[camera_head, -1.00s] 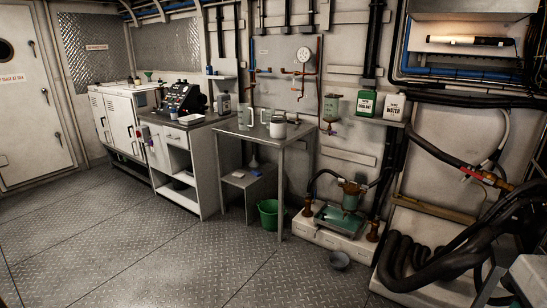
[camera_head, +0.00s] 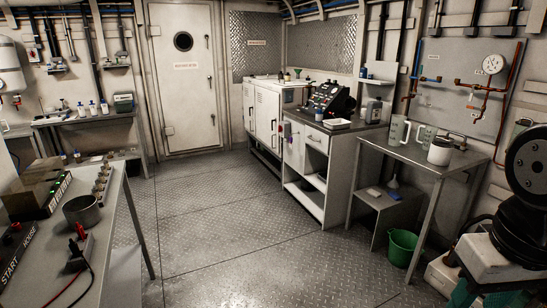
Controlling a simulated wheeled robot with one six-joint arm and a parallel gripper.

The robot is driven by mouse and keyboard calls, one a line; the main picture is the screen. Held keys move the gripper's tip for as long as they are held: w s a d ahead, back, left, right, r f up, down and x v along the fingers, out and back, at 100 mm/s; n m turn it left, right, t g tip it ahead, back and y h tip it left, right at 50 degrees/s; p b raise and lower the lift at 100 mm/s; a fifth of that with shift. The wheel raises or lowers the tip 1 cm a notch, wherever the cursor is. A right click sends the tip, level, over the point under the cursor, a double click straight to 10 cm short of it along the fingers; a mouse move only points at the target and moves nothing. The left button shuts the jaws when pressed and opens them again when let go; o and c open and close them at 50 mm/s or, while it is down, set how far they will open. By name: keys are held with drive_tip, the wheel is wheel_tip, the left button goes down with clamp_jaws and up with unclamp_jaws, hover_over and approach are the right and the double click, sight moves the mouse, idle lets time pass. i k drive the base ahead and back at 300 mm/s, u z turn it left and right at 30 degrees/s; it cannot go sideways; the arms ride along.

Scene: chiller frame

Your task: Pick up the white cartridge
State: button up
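A white cylinder (camera_head: 440,151), which looks like the white cartridge, stands upright on the grey metal table (camera_head: 432,168) at the right. Two clear jugs stand just to its left, one nearer (camera_head: 424,136) and one farther left (camera_head: 398,131). Nothing is seen holding the cylinder. A dark rounded mass at the right edge looks like part of my own arm. My gripper's fingers do not show, so its opening and what it holds are hidden.
A bench (camera_head: 120,205) with a dark pot (camera_head: 81,210), start box and cables fills the near left. Bare floor (camera_head: 230,230) lies between it and the cabinet (camera_head: 318,165). A green bucket (camera_head: 403,247) stands below the metal table. A closed door (camera_head: 186,90) is at the back.

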sight(319, 115)
drive_tip(key=u, duration=0.15)
drive_tip(key=i, duration=3.3)
drive_tip(key=z, duration=0.4)
drive_tip(key=i, duration=1.2)
drive_tip(key=z, duration=0.1)
